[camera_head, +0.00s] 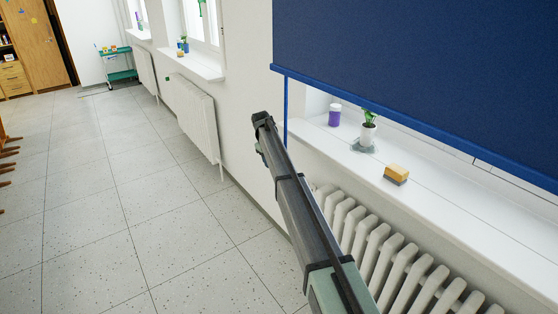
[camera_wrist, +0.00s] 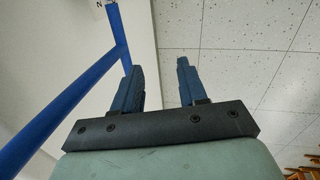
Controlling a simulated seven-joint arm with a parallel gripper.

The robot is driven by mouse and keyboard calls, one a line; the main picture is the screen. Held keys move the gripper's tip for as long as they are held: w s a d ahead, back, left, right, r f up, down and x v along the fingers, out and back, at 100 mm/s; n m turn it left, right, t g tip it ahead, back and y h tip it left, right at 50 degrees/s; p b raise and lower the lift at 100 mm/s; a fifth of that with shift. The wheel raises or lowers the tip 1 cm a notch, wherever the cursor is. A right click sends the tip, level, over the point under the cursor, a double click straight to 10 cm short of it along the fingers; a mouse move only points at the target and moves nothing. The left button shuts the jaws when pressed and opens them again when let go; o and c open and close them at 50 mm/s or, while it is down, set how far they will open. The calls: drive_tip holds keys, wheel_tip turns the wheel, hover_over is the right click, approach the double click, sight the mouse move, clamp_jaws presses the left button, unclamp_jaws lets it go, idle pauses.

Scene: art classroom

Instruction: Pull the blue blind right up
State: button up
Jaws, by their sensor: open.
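The blue blind (camera_head: 420,50) covers the upper part of the window at right, its lower bar (camera_head: 400,118) hanging above the sill. A narrow blue strip (camera_head: 286,112) hangs from the blind's left corner. In the wrist view, a blue bar (camera_wrist: 62,108) and a blue strip (camera_wrist: 116,32) meet just left of the left finger. My gripper (camera_head: 262,119) is left of the strip in the head view. In the wrist view my gripper (camera_wrist: 157,66) is open, with nothing between its fingers. The strip's lower part is hidden behind the left finger there.
The white sill (camera_head: 440,205) holds a purple jar (camera_head: 335,115), a potted plant (camera_head: 368,133) and a yellow sponge (camera_head: 397,173). A radiator (camera_head: 385,250) stands below, beside my arm.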

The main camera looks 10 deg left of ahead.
drive_tip(key=w+r+m, duration=0.1)
drive_tip(key=w+r, duration=0.3)
drive_tip(key=r, duration=0.6)
drive_tip(key=x, duration=1.4)
drive_tip(key=shift+w+d, duration=0.1)
drive_tip(key=shift+d, duration=0.2)
clamp_jaws()
